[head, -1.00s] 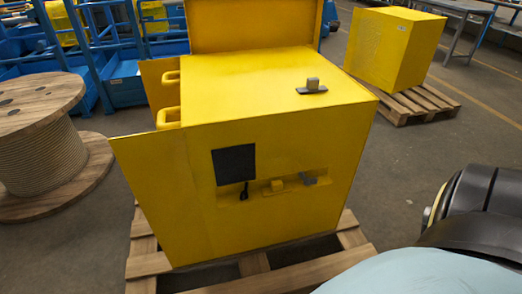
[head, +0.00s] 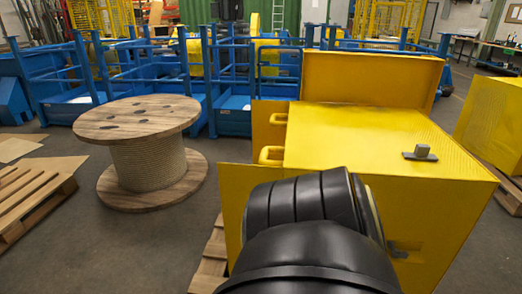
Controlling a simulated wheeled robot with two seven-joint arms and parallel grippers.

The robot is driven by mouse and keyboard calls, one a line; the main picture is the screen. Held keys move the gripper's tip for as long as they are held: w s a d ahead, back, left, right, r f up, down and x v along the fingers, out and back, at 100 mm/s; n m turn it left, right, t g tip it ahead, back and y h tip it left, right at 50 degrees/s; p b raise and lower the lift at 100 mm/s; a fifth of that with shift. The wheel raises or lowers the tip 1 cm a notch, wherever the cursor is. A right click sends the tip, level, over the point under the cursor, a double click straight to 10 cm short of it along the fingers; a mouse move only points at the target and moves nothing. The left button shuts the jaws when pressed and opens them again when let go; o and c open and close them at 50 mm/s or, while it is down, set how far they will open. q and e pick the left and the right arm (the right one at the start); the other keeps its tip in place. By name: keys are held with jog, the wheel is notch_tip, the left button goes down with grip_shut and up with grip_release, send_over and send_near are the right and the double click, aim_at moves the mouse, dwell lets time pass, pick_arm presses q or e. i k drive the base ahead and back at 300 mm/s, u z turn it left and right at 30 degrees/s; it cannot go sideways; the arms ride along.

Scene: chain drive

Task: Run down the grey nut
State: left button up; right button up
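No grey nut can be made out. The yellow machine housing (head: 360,140) stands right of centre, with a raised lid (head: 372,78) at its back. A small grey block on a dark flat base (head: 421,153) sits on its top face. A small grey part (head: 402,250) shows low on the front face, beside my black arm link. That link covers much of the front, including the place of the dark square panel. Neither gripper is in view.
Blue racks (head: 110,75) line the back. Another yellow box (head: 497,125) is at the right edge. Grey floor is open between spool and housing.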

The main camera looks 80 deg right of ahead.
aim_at(396, 253)
jog(key=u, duration=0.1)
jog(key=k, duration=1.15)
jog(key=z, duration=1.35)
